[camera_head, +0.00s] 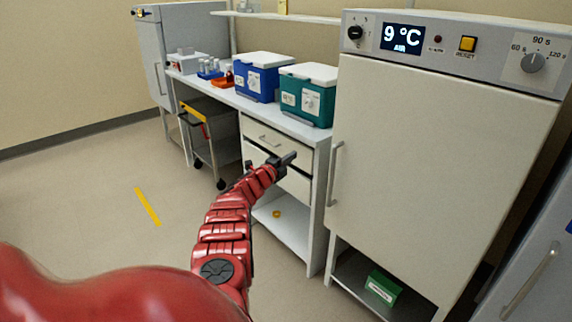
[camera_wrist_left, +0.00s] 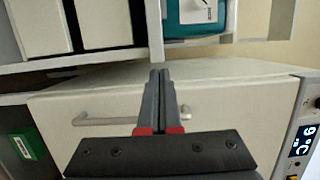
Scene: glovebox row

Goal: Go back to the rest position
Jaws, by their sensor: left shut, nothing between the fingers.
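My left arm (camera_head: 228,225) is red and segmented, and it reaches out from the bottom of the head view. My left gripper (camera_head: 290,157) is in front of the drawers under the bench, left of the tall cabinet's handle. In the left wrist view my left gripper (camera_wrist_left: 160,73) has its two grey fingers together with nothing between them. The white cabinet door (camera_head: 430,170) is closed, and its handle (camera_head: 335,174) is free of the gripper. The same handle (camera_wrist_left: 105,118) shows behind the fingers in the wrist view. My right gripper is not in view.
A blue cooler (camera_head: 263,76) and a teal cooler (camera_head: 308,93) stand on the bench. A cart (camera_head: 210,135) is under it. The cabinet panel (camera_head: 450,45) reads 9 °C. A green box (camera_head: 383,288) lies below the cabinet. Floor is open at left, with a yellow strip (camera_head: 147,207).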

